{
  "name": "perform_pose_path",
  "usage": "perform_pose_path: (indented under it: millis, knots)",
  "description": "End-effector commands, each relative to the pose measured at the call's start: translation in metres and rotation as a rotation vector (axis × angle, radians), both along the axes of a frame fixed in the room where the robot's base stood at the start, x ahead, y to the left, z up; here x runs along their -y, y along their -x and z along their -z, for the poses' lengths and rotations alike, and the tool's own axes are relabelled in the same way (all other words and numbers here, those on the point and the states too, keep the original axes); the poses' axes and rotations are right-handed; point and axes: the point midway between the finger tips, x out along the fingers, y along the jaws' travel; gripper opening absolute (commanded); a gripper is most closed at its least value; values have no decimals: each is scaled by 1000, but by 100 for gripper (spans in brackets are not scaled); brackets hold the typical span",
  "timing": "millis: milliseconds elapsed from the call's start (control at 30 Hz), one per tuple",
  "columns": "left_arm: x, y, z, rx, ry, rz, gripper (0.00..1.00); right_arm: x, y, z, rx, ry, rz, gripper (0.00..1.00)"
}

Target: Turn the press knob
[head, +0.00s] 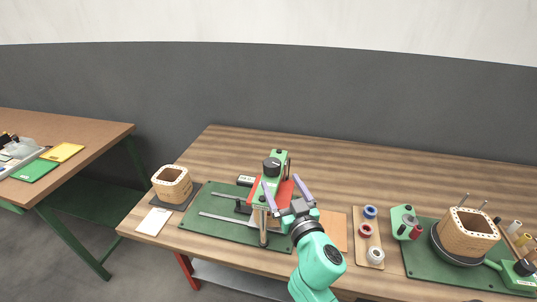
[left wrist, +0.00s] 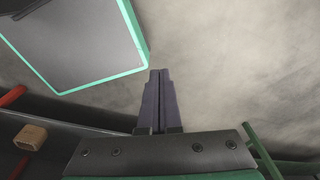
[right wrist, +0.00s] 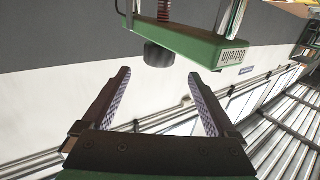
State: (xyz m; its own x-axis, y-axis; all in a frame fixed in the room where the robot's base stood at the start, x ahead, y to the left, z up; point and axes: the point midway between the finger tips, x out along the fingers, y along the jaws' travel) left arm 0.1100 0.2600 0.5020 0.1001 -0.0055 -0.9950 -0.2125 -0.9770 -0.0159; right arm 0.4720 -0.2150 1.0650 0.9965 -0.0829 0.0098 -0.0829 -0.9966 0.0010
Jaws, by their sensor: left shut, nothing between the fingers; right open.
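The green press (head: 270,186) stands on a green mat on the wooden table, with a dark knob (head: 272,163) near its top. My right gripper (head: 285,188) is open at the press, its fingers pointing toward it. In the right wrist view the press's green body (right wrist: 190,40) crosses the top. A dark round knob (right wrist: 158,56) shows there just beyond the gap between the right fingertips (right wrist: 158,76), apart from both. My left gripper (left wrist: 160,74) is shut and empty, away from the press over grey floor; it is outside the head view.
A wooden coil former (head: 171,184) stands left of the green mat (head: 225,228). Right of my right arm are a board with tape rolls (head: 367,240) and another coil former (head: 468,234) on a winder. Bare table (head: 370,178) lies behind. A second table (head: 75,130) is far left.

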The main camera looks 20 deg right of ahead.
Motion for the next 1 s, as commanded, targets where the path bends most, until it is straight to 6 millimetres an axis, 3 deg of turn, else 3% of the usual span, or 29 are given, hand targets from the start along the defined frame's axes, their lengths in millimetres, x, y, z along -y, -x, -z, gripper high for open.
perform_pose_path:
  millis: [133,233,333,467,733,933,967,1000]
  knots:
    - [-2,25,-16,-39,-3,0,0,4,-43,-7,3,2,1,93]
    - [-1,21,-21,-32,-3,0,0,6,-69,-6,3,1,1,93]
    - [0,3,-24,-4,-1,0,0,8,-89,-4,2,0,2,93]
    - [1,-14,-26,24,2,1,0,9,-104,-2,1,0,1,93]
    - [0,-1,-25,2,0,0,0,9,-107,-1,-1,-1,1,93]
    - [0,1,-24,-1,0,0,0,9,-106,-1,-1,-1,1,16]
    - [0,1,-24,-1,0,0,0,9,-106,-1,-1,-1,1,8]
    - [0,1,-24,-1,0,0,0,9,-106,-1,-1,-1,1,8]
